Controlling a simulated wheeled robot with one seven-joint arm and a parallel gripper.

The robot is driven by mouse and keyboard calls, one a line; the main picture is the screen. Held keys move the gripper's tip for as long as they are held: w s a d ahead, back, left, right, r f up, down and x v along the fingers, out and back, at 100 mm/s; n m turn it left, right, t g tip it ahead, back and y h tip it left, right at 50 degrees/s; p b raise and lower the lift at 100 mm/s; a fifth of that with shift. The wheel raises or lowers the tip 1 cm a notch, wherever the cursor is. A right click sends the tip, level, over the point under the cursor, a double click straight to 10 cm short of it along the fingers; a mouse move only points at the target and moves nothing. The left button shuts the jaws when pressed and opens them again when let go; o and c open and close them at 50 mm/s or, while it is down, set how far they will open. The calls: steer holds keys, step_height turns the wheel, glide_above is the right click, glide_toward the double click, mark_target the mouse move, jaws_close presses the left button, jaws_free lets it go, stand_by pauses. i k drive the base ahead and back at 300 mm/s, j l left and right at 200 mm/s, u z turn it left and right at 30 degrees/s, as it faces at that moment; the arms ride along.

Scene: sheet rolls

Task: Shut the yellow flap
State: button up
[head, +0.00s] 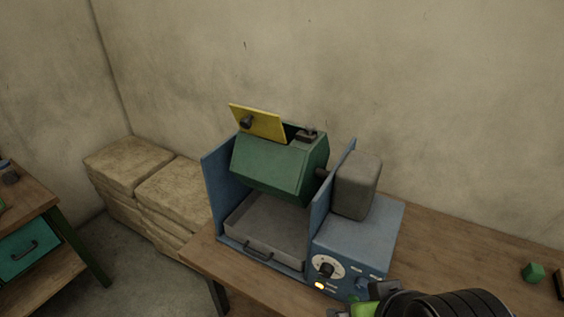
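The yellow flap (257,121) stands open, tilted up at the top of the green many-sided drum (275,165). A dark knob (246,123) sits on its face towards the left. To the right of the flap, a dark opening and a small dark catch (306,135) show on top of the drum. The drum hangs between the blue side plates of a machine. My gripper (362,305) is at the bottom edge, low in front of the machine and well away from the flap. It is partly cut off and its fingers cannot be made out clearly.
A grey tray (262,238) with a handle lies under the drum. A grey housing (357,186) and a blue control box (362,238) with a dial stand at right. A green cube (533,272) lies on the wooden bench (450,258). Stacked sacks (130,163) are at left.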

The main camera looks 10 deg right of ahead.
mark_target(269, 126)
steer(key=i+j+u, duration=0.1)
steer(key=j+u, duration=0.15)
steer(key=u, duration=0.15)
steer(key=i+j+u, duration=0.1)
steer(key=u, duration=0.35)
steer(key=i+j+u, duration=0.15)
steer(key=u, duration=0.25)
steer(key=i+j+u, duration=0.15)
steer(key=u, duration=0.25)
